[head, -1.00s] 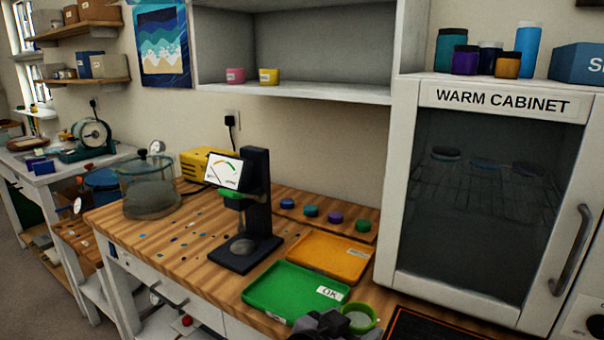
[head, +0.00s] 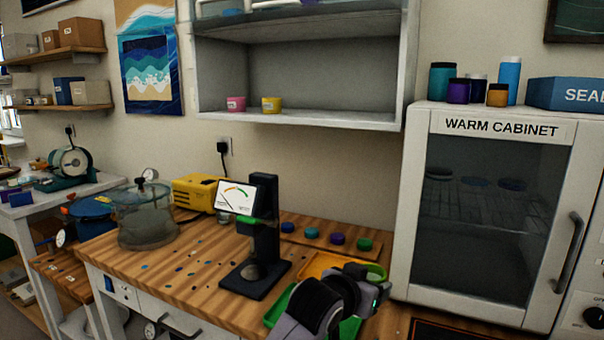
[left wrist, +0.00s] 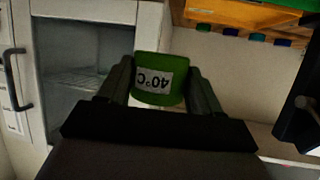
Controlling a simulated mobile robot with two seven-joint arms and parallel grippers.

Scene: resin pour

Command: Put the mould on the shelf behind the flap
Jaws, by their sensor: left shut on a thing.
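The mould is a green cup (left wrist: 160,68) with a white label reading 40°C, upside down in the left wrist view. My left gripper (left wrist: 162,72) has a finger on each side of it and is shut on it. In the head view my left arm's end is at the bottom centre, in front of the trays, and the mould cannot be made out there. An open wall shelf unit (head: 398,75) is above the bench, and its upper part is cut off by the picture's top edge. I cannot make out a flap for certain. My right gripper is not in view.
A pink pot (head: 236,104) and a yellow pot (head: 271,105) stand in the shelf unit's lower compartment, with free room to their right. A black gauge stand (head: 262,235) is left of my arm. The warm cabinet (head: 416,200), its door shut, stands at right.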

